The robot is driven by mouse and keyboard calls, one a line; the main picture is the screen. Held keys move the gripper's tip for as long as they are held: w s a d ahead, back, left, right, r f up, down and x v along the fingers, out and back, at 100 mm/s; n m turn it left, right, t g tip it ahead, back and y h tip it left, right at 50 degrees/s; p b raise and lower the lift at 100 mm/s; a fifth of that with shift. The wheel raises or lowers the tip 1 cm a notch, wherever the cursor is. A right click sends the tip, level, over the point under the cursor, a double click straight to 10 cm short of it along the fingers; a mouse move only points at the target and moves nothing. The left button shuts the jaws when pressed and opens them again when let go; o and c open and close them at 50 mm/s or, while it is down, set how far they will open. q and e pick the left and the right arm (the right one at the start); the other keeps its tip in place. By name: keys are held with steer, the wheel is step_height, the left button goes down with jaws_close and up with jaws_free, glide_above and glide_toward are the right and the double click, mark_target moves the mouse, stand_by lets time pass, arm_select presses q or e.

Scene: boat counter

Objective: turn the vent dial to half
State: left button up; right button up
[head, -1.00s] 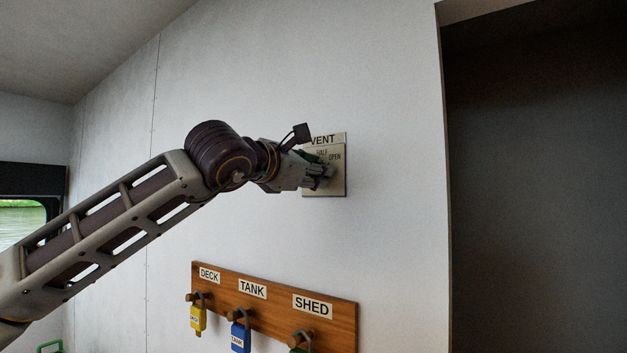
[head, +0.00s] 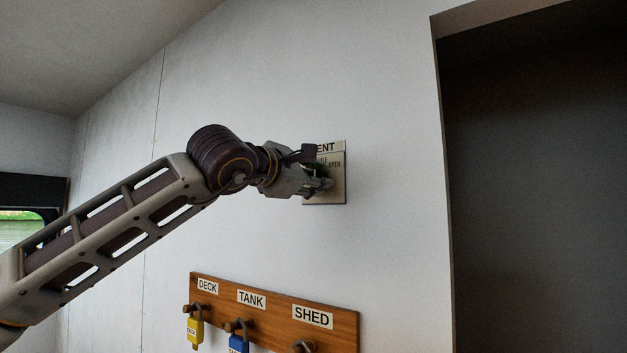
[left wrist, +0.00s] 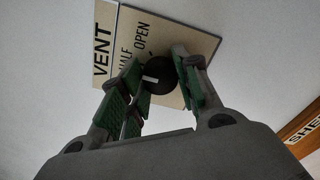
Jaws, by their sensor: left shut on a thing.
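The vent dial (left wrist: 160,70) is a dark round knob with a short white mark, on a beige plate (left wrist: 168,30) lettered VENT, HALF and OPEN. In the left wrist view the white mark is on the side toward the lettering; I cannot tell exactly which word it points at. My left gripper (left wrist: 163,84) has its green-padded fingers on both sides of the dial, shut on it. In the head view the left gripper (head: 325,184) is against the plate (head: 337,190) and hides the dial and part of the lettering. My right gripper is not in view.
Below the plate, a wooden rack (head: 270,312) labelled DECK, TANK and SHED has pegs with a yellow tag (head: 194,330) and a blue tag (head: 238,344). A dark opening (head: 540,190) is at right. The white wall around the plate is clear.

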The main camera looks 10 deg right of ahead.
arm_select(q)
steer(key=o, duration=1.1)
steer(key=shift+c, duration=0.2)
steer(key=v, duration=1.2)
